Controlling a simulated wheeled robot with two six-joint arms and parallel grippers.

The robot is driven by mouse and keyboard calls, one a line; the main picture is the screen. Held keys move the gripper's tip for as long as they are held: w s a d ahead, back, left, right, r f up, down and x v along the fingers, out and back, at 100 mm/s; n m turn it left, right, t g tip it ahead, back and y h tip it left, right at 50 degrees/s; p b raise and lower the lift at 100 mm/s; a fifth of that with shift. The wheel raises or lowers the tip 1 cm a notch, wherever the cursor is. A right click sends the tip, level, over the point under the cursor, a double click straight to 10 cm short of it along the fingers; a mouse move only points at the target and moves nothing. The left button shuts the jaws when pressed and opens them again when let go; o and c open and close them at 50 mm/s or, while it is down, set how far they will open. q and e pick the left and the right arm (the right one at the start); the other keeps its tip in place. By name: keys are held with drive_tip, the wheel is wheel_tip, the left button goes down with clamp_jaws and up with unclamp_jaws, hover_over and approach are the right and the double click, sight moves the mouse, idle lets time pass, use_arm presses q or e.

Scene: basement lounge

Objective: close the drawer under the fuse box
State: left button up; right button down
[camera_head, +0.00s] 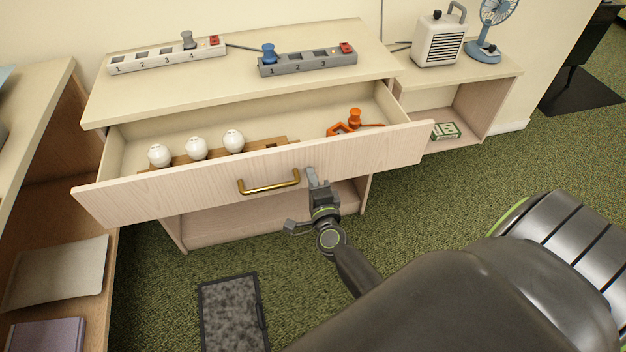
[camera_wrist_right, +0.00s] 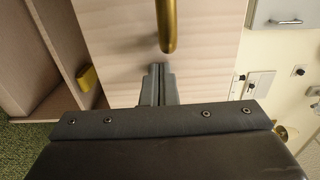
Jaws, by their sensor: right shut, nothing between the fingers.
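The drawer (camera_head: 370,157) is pulled well out from the wooden cabinet (camera_head: 230,60), and its inside shows. It has a brass handle (camera_head: 268,187) on its pale wood front. My right gripper (camera_head: 311,175) is shut and empty, at the drawer front just right of the handle. In the right wrist view the shut fingers (camera_wrist_right: 158,72) point at the drawer front (camera_wrist_right: 115,50), near the end of the brass handle (camera_wrist_right: 167,25); I cannot tell whether they touch the wood. The fuse box is not clearly identifiable in these views. My left gripper is not in view.
The drawer holds white bulbs (camera_head: 196,148) in a wooden rack and an orange object (camera_head: 354,119). Two numbered socket strips (camera_head: 308,62) lie on the cabinet top. A heater (camera_head: 438,40) and a fan (camera_head: 484,50) stand at right. A dark mat (camera_head: 232,312) lies on the green carpet.

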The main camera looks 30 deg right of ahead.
drive_tip(key=x, duration=0.9)
drive_tip(key=shift+w+d, duration=0.1)
drive_tip(key=shift+w, duration=0.25)
drive_tip(key=b+x, duration=0.5)
drive_tip(key=x, duration=0.7)
drive_tip(key=shift+w+d+f, duration=0.1)
drive_tip(key=shift+w+f, duration=0.1)
drive_tip(key=shift+w, duration=0.1)
drive_tip(key=shift+w+d+r, duration=0.1)
drive_tip(key=shift+w, duration=0.1)
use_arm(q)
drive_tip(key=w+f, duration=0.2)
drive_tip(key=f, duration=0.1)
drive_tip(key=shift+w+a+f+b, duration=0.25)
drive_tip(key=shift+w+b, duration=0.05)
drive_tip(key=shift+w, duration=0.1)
use_arm(e)
drive_tip(key=shift+r, duration=0.35)
